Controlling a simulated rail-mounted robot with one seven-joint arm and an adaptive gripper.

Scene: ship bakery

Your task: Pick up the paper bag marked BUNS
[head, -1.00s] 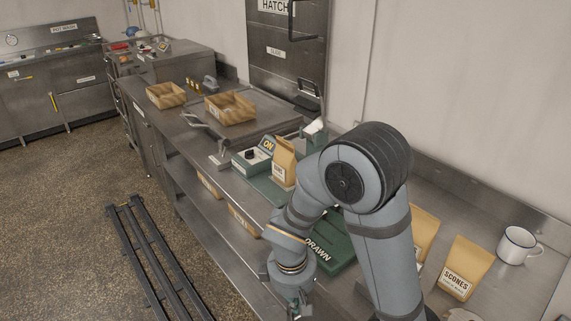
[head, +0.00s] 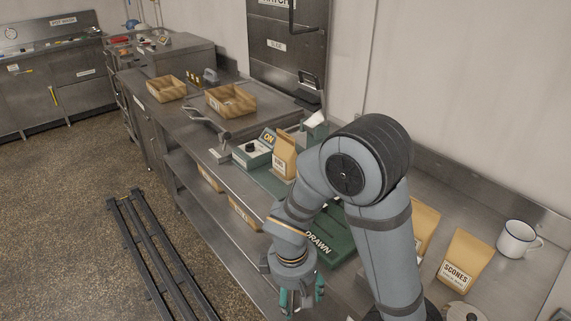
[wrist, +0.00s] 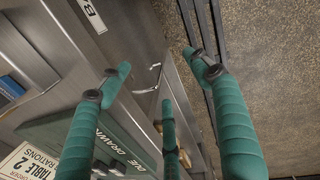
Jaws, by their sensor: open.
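No label reading BUNS is legible. A tan paper bag (head: 285,160) stands upright beside the green scale-like unit; its label is too small to read. A second tan bag (head: 426,226) is partly hidden behind my arm, its label covered. A third bag (head: 466,262), marked SCONES, stands upright at the right. My gripper (head: 303,297) hangs at the counter's front edge, low in the head view, apart from all the bags. Its green fingers (wrist: 160,75) are spread and empty in the wrist view, over the counter edge and floor. No bag shows there.
A green board (head: 337,240) marked DRAWN lies on the counter behind my gripper. A white mug (head: 517,239) stands at the far right. Crates (head: 231,101) and a metal handle (head: 207,124) are farther left. Dark rails (head: 160,255) run along the floor.

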